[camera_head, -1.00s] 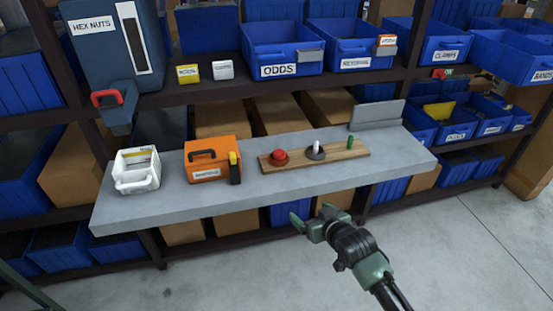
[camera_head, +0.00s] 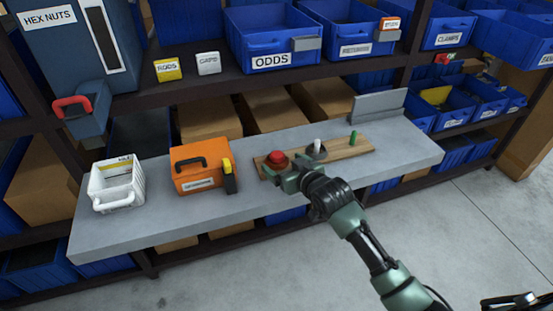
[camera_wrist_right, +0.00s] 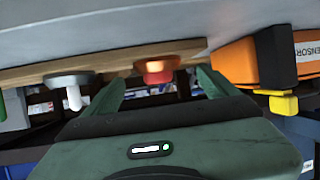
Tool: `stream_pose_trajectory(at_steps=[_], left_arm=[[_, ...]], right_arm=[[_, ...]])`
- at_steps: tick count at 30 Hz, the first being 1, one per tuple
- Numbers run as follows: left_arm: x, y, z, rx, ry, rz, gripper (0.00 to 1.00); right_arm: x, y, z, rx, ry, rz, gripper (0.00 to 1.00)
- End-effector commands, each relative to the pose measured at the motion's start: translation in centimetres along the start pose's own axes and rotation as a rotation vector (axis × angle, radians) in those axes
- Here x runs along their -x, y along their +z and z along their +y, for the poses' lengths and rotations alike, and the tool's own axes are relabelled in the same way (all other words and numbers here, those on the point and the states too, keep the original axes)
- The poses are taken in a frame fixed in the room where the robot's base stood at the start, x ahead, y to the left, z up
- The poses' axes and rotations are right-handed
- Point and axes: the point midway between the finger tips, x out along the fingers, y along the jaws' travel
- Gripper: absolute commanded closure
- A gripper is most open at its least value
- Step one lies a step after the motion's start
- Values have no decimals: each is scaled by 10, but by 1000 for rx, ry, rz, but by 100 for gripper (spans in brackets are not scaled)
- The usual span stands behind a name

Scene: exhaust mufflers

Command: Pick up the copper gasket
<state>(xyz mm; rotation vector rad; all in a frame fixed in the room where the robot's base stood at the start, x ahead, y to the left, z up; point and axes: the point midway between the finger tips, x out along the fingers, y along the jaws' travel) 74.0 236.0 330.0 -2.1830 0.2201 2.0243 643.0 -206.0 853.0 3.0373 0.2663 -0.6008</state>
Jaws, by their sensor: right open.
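I cannot make out a part that is clearly a copper gasket. A wooden board (camera_head: 345,151) on the grey bench holds three pegs: a red one with a round flange (camera_head: 277,158), a white one with a grey disc (camera_head: 317,148) and a green one (camera_head: 353,138). My right gripper (camera_head: 284,177) is open and empty at the board's front, close to the red peg. In the right wrist view the red peg (camera_wrist_right: 157,72) shows between my spread fingers, apart from both; the white peg (camera_wrist_right: 74,98) is left of them. My left gripper is out of view.
An orange case (camera_head: 190,165) and a white bin (camera_head: 105,187) stand on the bench (camera_head: 200,218) to the left. Shelves with blue bins (camera_head: 262,42) and a hex-nut dispenser (camera_head: 50,50) rise behind. The bench's right end is mostly clear.

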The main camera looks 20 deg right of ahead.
Motion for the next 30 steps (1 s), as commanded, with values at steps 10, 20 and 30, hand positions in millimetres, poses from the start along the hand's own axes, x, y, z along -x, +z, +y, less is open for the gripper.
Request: stream_pose_trajectory(at_steps=[10, 20, 30], left_arm=[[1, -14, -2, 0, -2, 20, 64], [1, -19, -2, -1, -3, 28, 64], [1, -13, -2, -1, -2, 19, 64]], right_arm=[[-37, -2, 1, -1, 0, 0, 12], [-37, -2, 1, 0, 0, 0, 45], [-37, -3, 1, 0, 0, 1, 84]])
